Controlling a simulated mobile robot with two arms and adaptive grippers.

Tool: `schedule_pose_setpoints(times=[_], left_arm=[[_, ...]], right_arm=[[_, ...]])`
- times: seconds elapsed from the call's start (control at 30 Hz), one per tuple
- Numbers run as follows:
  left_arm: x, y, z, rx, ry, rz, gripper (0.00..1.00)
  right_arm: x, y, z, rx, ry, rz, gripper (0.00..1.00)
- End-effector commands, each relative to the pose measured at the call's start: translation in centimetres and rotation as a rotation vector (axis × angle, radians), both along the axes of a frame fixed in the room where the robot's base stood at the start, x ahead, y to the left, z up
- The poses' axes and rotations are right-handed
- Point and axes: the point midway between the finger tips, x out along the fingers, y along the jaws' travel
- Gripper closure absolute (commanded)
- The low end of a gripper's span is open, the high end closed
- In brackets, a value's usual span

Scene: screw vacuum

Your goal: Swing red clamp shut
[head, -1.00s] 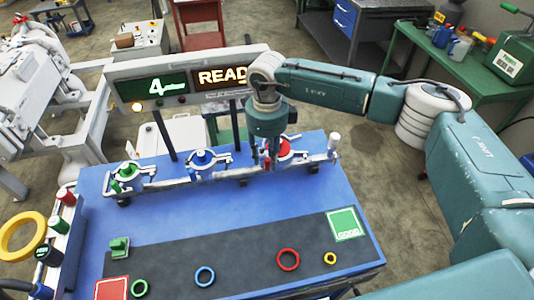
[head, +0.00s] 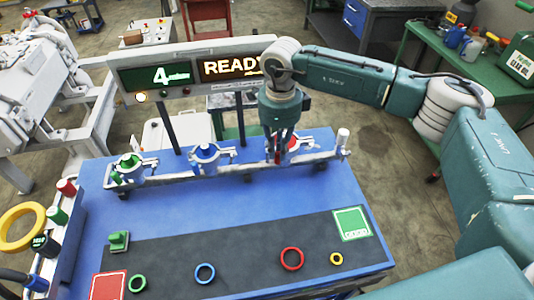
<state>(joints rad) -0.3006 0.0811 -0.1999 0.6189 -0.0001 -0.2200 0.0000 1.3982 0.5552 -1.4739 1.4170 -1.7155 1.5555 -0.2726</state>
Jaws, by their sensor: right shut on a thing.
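The red clamp (head: 293,144) is at the right end of the metal rail on the blue bench, partly hidden behind my right gripper. My right gripper (head: 279,155) comes down from above at the clamp's left side, its fingers pointing down and shut on a part of the red clamp. The exact part between the fingers is hard to make out. My left gripper does not show in the head view.
A blue clamp (head: 205,152) and a green clamp (head: 130,162) stand on the same rail (head: 230,170) to the left. The display board (head: 190,78) reads "4" and "READY" behind the rail. Several coloured rings, including a red ring (head: 292,258), lie on the dark mat (head: 240,250).

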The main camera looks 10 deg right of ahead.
Motion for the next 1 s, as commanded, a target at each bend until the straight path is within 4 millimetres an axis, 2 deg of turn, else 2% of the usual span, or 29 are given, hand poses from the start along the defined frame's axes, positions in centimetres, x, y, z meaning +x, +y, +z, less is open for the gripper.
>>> schedule_pose_setpoints(times=[0.27, 0.3, 0.37, 0.73, 0.87, 1.0], left_arm=[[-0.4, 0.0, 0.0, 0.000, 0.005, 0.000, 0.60], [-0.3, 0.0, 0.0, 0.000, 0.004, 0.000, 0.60], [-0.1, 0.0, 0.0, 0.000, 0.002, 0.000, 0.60], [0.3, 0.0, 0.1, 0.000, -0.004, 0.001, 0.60], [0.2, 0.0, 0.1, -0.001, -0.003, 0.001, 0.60], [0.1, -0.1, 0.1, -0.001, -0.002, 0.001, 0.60]], right_arm=[[0.2, 0.0, 0.3, 0.004, -0.008, 0.004, 1.00], [0.2, 0.0, 0.3, 0.004, -0.008, 0.004, 0.81], [0.2, 0.0, 0.3, 0.003, -0.008, 0.004, 0.69], [0.1, -0.1, 0.6, 0.002, -0.004, 0.003, 0.68], [0.2, -0.1, 2.4, 0.002, -0.008, 0.003, 0.68], [0.2, 0.0, 5.3, 0.003, -0.008, 0.004, 0.68]])
